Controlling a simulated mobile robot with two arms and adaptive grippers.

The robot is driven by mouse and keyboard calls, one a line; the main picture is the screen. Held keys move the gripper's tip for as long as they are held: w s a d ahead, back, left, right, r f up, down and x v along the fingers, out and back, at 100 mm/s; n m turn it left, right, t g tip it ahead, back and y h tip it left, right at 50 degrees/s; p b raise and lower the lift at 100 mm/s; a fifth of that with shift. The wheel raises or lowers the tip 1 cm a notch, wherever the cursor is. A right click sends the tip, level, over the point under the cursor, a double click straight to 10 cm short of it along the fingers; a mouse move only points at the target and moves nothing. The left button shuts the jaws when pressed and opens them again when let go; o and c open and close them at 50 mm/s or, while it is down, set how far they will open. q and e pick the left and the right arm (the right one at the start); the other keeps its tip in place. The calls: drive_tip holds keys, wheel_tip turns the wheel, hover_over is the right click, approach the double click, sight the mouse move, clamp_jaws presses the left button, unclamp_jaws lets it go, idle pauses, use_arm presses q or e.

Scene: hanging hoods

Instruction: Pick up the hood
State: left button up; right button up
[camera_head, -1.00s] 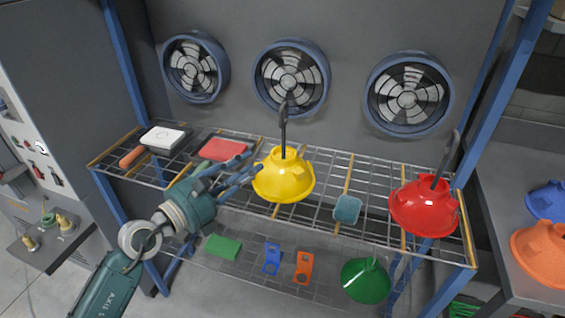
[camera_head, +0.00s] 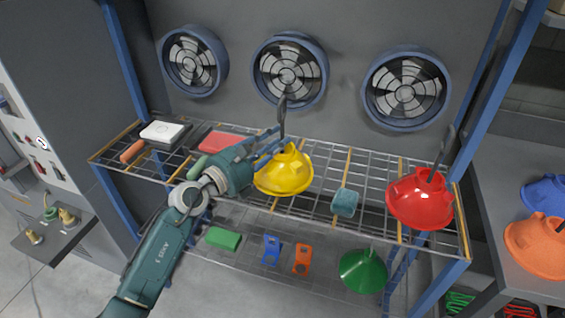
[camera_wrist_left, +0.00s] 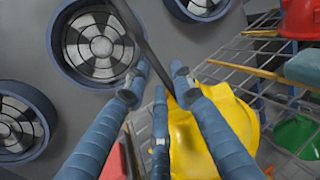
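A yellow hood (camera_head: 284,174) hangs over the rack's upper wire shelf, with a dark hooked rod (camera_head: 282,118) rising from its top. A red hood (camera_head: 420,203) with a similar rod is at the shelf's right end. My left gripper (camera_head: 274,141) is beside the yellow hood's rod, just above the hood. In the left wrist view its blue fingers (camera_wrist_left: 160,82) are apart, with the dark rod (camera_wrist_left: 143,38) running between them. The yellow hood (camera_wrist_left: 212,130) is partly hidden behind the fingers there. My right gripper is not in view.
A green hood (camera_head: 363,271) is lower down. A teal block (camera_head: 345,203), a red item (camera_head: 220,141) and a white-topped box (camera_head: 165,132) are on the upper shelf. Three fans (camera_head: 289,72) line the wall behind. Orange (camera_head: 540,247) and blue hoods lie on the right table.

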use_arm(q)
clamp_jaws()
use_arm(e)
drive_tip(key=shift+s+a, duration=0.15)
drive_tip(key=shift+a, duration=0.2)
use_arm(q)
drive_tip(key=shift+r, duration=0.1)
